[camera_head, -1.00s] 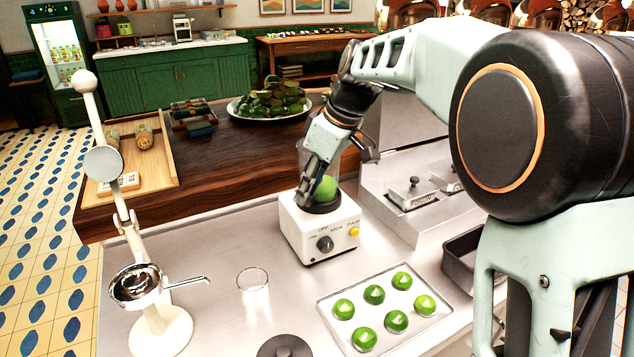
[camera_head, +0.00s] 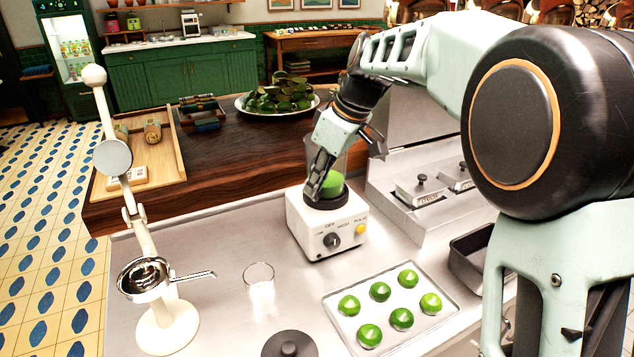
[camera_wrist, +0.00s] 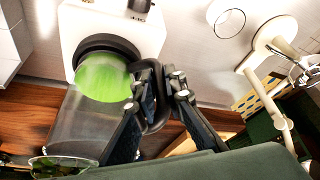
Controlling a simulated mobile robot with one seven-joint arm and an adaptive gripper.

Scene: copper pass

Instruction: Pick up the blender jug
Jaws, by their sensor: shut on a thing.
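The blender jug (camera_head: 339,160) is clear, with something green in its lower part and a dark collar at its foot. It stands upright on the white blender base (camera_head: 328,225), with no gap that I can make out. My gripper (camera_head: 318,178) is at the jug's left side in the head view and hides part of it. In the wrist view the jug (camera_wrist: 85,125) is left of my gripper (camera_wrist: 162,92), whose fingers are shut on the jug's black loop handle (camera_wrist: 157,122).
A tray of green limes (camera_head: 340,322) lies right of an empty glass (camera_head: 259,275). A dark round lid (camera_head: 289,346) lies in front. A tall cream press (camera_head: 166,325) stands left. Metal containers (camera_head: 425,190) are close on the right. A wooden counter (camera_head: 240,165) lies behind.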

